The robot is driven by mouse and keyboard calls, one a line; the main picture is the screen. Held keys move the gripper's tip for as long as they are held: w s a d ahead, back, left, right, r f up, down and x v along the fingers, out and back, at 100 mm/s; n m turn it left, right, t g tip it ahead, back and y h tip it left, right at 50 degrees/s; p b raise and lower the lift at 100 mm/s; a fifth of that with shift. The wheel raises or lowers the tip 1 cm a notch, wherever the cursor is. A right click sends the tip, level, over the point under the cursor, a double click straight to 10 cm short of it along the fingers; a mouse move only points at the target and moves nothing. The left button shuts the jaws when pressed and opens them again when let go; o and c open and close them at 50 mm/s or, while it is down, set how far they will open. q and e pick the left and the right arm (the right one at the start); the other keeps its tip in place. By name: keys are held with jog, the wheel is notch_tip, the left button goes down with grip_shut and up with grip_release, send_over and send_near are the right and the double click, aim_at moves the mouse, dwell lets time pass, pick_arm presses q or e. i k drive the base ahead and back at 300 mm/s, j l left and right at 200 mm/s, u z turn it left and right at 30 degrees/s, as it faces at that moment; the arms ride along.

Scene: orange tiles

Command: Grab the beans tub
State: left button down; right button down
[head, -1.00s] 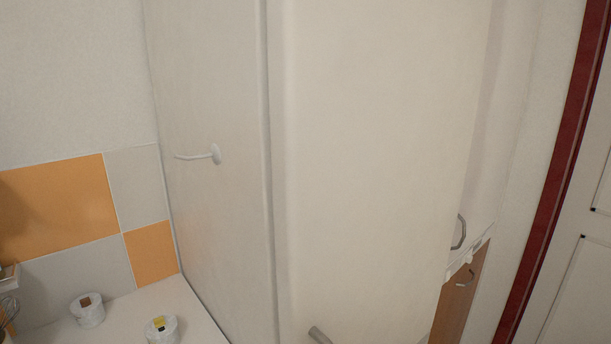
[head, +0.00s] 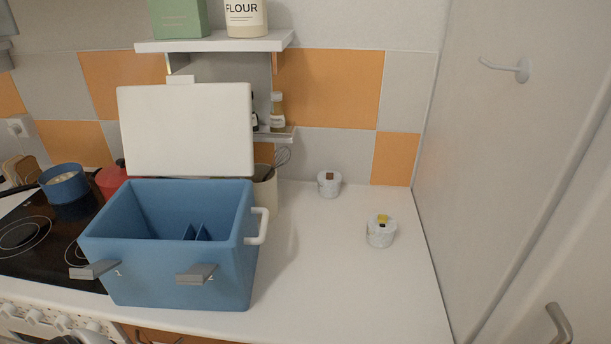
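Two small white tubs stand upright on the white counter in the head view. One tub (head: 329,184) with a brown patch on its lid is near the back wall. The other tub (head: 381,232) with a yellow patch on its lid is closer and further right. The labels are too small to read, so I cannot tell which one holds beans. Neither of my grippers shows clearly in this view.
A blue cooler box (head: 225,285) with its white lid (head: 187,130) raised stands left of the tubs. A tall pale cabinet (head: 500,170) bounds the counter (head: 335,290) on the right. A stove (head: 35,232) is at left. The counter before the tubs is clear.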

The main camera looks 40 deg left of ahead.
aim_at(328, 189)
jog(key=u, duration=0.95)
